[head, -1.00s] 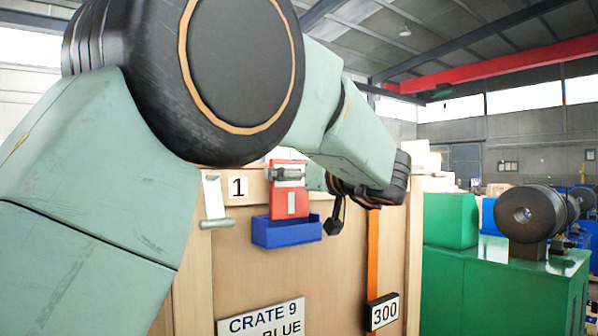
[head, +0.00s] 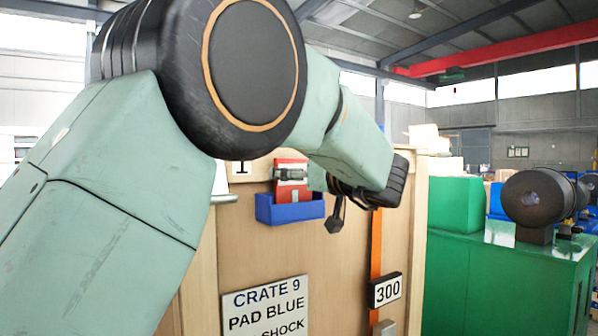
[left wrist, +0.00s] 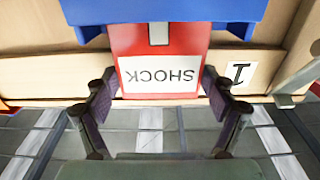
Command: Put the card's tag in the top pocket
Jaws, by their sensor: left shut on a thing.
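The red tag (head: 291,190) with a white label reading SHOCK stands upright at the blue pocket (head: 290,211) on the crate's face. In the head view its lower part goes behind the pocket's front wall. My left gripper (head: 290,174) is shut on the tag above the pocket. In the left wrist view, which is upside down, my left gripper's (left wrist: 158,88) fingers press both sides of the tag (left wrist: 160,75), and the pocket (left wrist: 240,10) is at the top edge. The pocket's inside is hidden. The sign (head: 265,306) reads CRATE 9, PAD BLUE, SHOCK. My right gripper is not in view.
The wooden crate (head: 340,260) carries a number 1 label (head: 242,168), a metal handle-like fitting (head: 222,198) left of the pocket, an orange strip (head: 376,240) and a 300 plate (head: 385,290). A green cabinet (head: 480,290) stands to the right. My left arm covers much of the head view.

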